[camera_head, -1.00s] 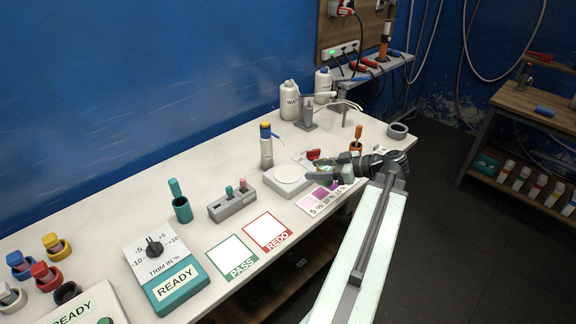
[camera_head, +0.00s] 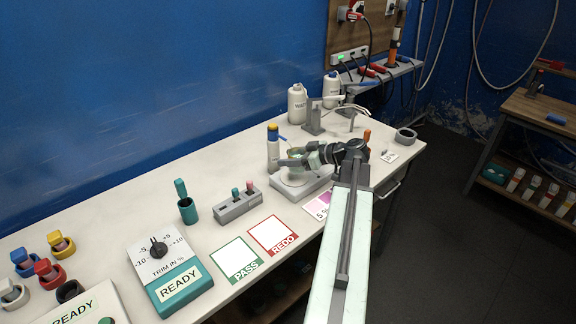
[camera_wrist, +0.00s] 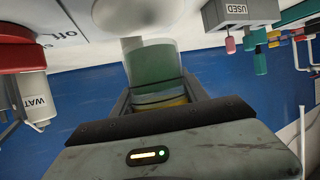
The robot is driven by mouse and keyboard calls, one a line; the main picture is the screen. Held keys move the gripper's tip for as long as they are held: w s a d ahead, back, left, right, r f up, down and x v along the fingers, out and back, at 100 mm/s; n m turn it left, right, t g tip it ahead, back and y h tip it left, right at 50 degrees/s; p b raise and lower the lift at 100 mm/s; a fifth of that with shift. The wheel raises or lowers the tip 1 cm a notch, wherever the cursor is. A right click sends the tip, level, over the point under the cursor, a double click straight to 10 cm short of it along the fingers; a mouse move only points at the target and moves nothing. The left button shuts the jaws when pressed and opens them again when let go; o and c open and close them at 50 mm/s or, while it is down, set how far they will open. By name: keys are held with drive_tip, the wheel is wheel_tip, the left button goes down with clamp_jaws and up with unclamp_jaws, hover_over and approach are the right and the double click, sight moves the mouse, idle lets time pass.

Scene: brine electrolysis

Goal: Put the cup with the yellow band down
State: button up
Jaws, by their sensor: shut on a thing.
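The cup with the yellow band (camera_wrist: 153,65) is between my gripper's jaws in the wrist view. Its wall is clear and greenish, and the yellow band shows low between the fingers. My gripper (camera_wrist: 158,100) is shut on it. In the head view my gripper (camera_head: 292,158) is over the grey device with a round white plate (camera_head: 297,181). The round plate also shows just beyond the cup in the wrist view (camera_wrist: 118,16). I cannot tell whether the cup touches the plate; the gripper hides much of it.
A yellow-topped bottle (camera_head: 273,148) stands close behind my gripper. A grey rack (camera_head: 237,206), the PASS card (camera_head: 236,259) and the REDO card (camera_head: 273,235) lie to the left and front. White bottles (camera_head: 297,104) stand at the back. Bare bench lies left of the yellow-topped bottle.

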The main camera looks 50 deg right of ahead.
drive_tip(key=shift+w, duration=0.4)
wheel_tip(320, 180, down, 4)
drive_tip(key=b, duration=0.4)
drive_tip(key=shift+w, duration=0.15)
drive_tip(key=shift+r, duration=0.15)
drive_tip(key=o, duration=1.6)
